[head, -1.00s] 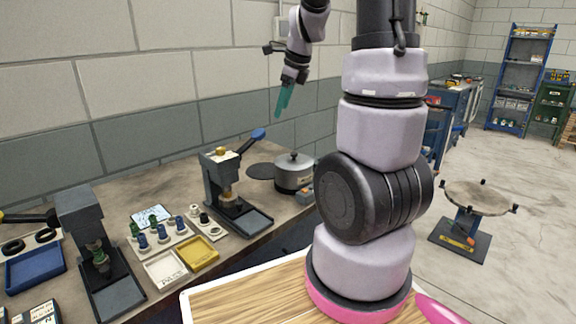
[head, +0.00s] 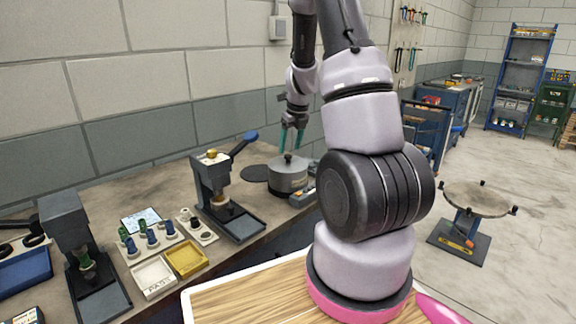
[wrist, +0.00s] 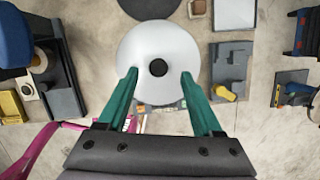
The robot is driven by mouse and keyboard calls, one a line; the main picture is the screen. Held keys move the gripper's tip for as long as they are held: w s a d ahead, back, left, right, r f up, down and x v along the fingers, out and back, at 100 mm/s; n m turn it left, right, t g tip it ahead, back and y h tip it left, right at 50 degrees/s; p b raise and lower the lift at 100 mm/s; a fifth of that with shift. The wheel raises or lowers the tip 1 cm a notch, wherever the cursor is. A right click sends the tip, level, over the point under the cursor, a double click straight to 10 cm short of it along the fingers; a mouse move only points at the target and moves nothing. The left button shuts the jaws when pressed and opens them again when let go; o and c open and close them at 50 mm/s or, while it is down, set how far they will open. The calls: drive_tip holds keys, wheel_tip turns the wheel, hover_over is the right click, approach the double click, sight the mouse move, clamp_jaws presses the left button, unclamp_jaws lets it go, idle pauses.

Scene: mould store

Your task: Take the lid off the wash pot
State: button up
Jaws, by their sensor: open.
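The knob also shows in the head view (head: 288,158). My gripper (wrist: 158,78) has teal fingers, spread open and empty. In the wrist view its fingertips lie to either side of the knob. In the head view the gripper (head: 292,146) is just above the lid; I cannot tell whether the fingertips touch it.
A lever press (head: 215,190) with a blue handle stands left of the pot. A dark round mat (head: 254,173) lies behind it. A small grey device (head: 302,197) sits at its right. Trays and several small bottles (head: 152,235) are further left.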

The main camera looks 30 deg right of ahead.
sight(288, 155)
drive_tip(key=x, duration=0.3)
drive_tip(key=shift+f, duration=0.2)
drive_tip(key=shift+c, duration=0.4)
clamp_jaws()
